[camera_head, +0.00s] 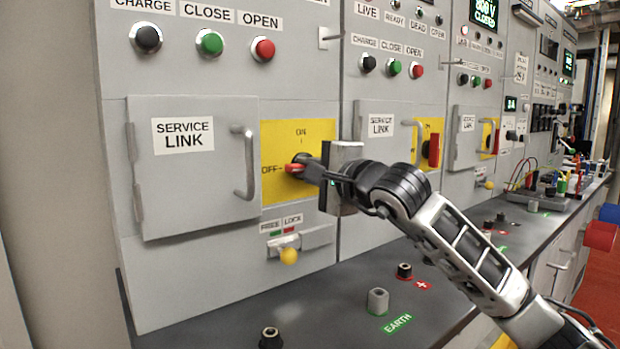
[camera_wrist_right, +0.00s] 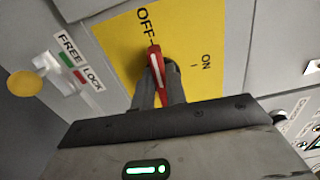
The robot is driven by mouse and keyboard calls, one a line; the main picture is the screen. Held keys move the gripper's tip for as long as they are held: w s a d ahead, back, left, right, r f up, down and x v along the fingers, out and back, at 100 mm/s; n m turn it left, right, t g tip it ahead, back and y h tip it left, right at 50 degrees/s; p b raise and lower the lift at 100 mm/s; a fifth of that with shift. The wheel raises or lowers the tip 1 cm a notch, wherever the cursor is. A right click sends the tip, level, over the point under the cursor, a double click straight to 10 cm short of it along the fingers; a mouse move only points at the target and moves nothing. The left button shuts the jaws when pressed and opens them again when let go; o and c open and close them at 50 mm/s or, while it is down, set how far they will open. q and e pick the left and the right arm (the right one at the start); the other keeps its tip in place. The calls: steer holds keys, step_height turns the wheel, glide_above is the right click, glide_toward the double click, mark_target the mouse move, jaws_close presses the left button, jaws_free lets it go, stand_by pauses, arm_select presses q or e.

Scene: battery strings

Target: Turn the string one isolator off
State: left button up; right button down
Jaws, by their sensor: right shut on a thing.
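The string one isolator has a red handle (camera_head: 294,168) on a yellow plate (camera_head: 283,143) marked ON at the top and OFF at the left. My right gripper (camera_head: 305,168) is at the handle, with its fingers around it. In the right wrist view the red handle (camera_wrist_right: 156,68) sits between the fingers of my right gripper (camera_wrist_right: 159,90), and its white-striped end points at the OFF label. The gripper hides the knob's centre and part of the plate. My left gripper is not in view.
A grey SERVICE LINK door (camera_head: 195,195) with a bar handle (camera_head: 245,160) is left of the plate. Below is a FREE/LOCK slide with a yellow knob (camera_head: 288,256). The bench (camera_head: 330,315) carries terminal posts. Similar panels continue to the right.

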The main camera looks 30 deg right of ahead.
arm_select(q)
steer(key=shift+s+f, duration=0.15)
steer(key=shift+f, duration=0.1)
arm_select(e)
steer(key=shift+f+n, duration=0.1)
steer(key=shift+n, duration=0.4)
steer(key=c, duration=1.4)
jaws_free()
steer(key=shift+c, duration=0.2)
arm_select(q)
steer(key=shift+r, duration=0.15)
